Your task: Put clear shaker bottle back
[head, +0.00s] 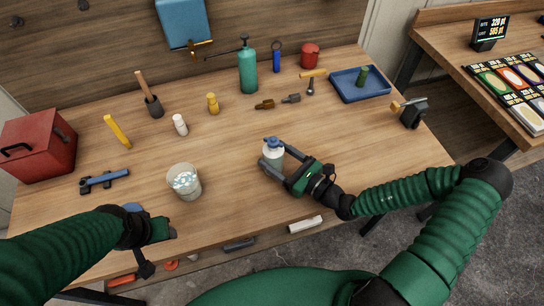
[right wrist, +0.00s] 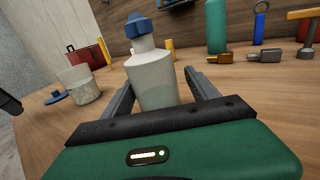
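The clear shaker bottle (head: 273,151), pale and cloudy with a blue cap, stands near the middle of the workbench. It fills the centre of the right wrist view (right wrist: 155,82). My right gripper (head: 276,157) reaches in from the right with its two fingers on either side of the bottle. In the right wrist view the gripper (right wrist: 160,88) is open, with a gap between bottle and right finger; whether the left finger touches is unclear. My left gripper (head: 160,232) is low at the bench's front left; its fingers are not clear.
A clear jar (head: 185,183) stands left of the bottle, with a blue disc (head: 132,208) near my left wrist. Behind are a green pump bottle (head: 247,70), several small tools, and a blue tray (head: 345,92) at right. A red toolbox (head: 40,145) stands at left.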

